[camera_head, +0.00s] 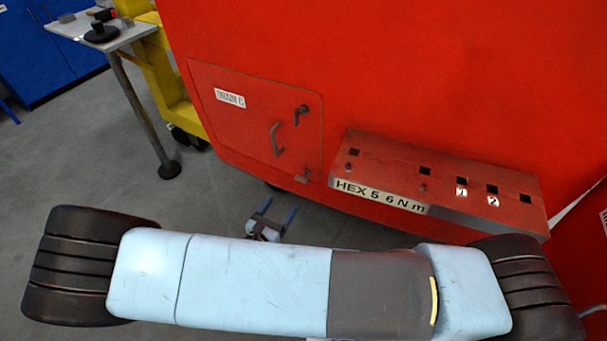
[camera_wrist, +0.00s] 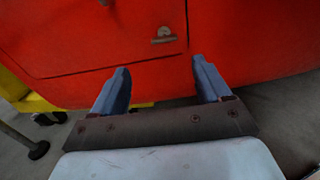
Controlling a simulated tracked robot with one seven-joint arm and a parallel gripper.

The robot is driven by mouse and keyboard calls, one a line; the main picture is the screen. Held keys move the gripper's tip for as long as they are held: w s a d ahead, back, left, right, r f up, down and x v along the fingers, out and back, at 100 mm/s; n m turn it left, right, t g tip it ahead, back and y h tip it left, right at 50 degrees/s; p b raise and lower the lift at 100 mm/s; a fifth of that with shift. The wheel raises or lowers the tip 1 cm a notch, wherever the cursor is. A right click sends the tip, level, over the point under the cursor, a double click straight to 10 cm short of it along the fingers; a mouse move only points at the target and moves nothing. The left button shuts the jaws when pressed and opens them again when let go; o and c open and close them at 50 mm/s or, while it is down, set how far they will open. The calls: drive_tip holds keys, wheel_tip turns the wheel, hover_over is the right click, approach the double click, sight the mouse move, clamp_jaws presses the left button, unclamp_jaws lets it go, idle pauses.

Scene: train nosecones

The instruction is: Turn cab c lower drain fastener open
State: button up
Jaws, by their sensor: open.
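The lower drain fastener (camera_head: 303,177) is a small grey T-shaped piece at the lower right corner of a red hatch panel (camera_head: 240,122) whose label ends in C. In the wrist view the fastener (camera_wrist: 163,36) shows its short bar roughly level, above a dark panel seam. My gripper (camera_head: 275,214) is below and to the left of the fastener in the head view. In the wrist view, its two blue fingers (camera_wrist: 159,72) are spread and empty. The fastener appears beyond and above the fingertips, between them in the picture, and apart from them.
The panel also carries an upper fastener (camera_head: 301,113) and a handle (camera_head: 276,138). A red ledge marked HEX 5 6 N m (camera_head: 380,197) juts out to the right. A small table (camera_head: 104,40) and a yellow frame (camera_head: 175,80) stand at the left. Grey floor lies open below.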

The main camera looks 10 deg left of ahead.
sight(302, 178)
drive_tip(key=x, duration=1.3)
drive_tip(key=shift+w+d, duration=0.15)
drive_tip(key=shift+d, duration=0.25)
drive_tip(key=shift+c, duration=0.4)
drive_tip(key=shift+a, duration=0.1)
drive_tip(key=c, duration=1)
drive_tip(key=shift+o, duration=0.2)
